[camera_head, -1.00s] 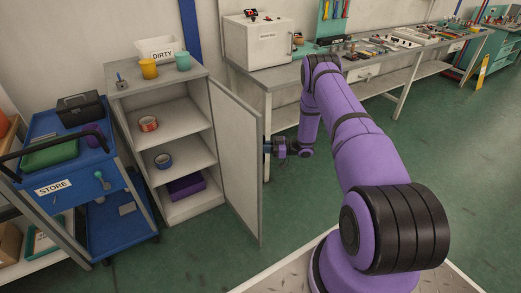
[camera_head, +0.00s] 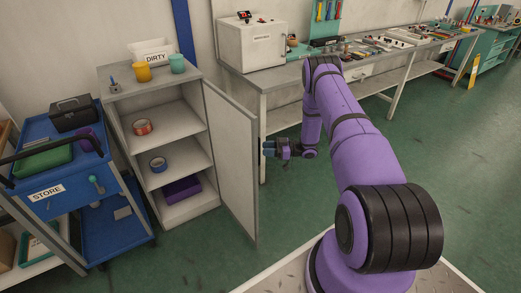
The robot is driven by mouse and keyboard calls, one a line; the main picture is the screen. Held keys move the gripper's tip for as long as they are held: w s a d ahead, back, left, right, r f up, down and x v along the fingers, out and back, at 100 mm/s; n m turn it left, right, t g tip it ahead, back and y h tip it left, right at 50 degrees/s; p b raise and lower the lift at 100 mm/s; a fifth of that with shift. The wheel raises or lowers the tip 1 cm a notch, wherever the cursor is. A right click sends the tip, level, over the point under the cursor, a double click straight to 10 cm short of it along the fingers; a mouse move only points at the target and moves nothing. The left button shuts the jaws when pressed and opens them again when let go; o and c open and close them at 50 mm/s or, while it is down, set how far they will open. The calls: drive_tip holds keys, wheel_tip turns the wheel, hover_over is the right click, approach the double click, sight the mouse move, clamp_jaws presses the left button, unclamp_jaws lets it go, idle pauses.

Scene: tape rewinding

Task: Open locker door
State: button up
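The grey locker (camera_head: 121,88) stands left of centre with its front open. Its door (camera_head: 230,155) is hinged on the right side and swung wide, showing the shelves inside. My gripper (camera_head: 268,149) is at the end of the purple arm, just right of the door's free edge, with a narrow gap between them in the picture. Its fingers are small and seen from the side, so I cannot tell whether they are open or shut. The door's handle is not visible from here.
Cups and a DIRTY box (camera_head: 152,50) stand on top. A blue cart (camera_head: 75,185) is at left, a workbench (camera_head: 285,75) behind. Green floor lies clear in front.

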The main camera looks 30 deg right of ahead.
drive_tip(key=v, duration=0.7)
idle(0.4)
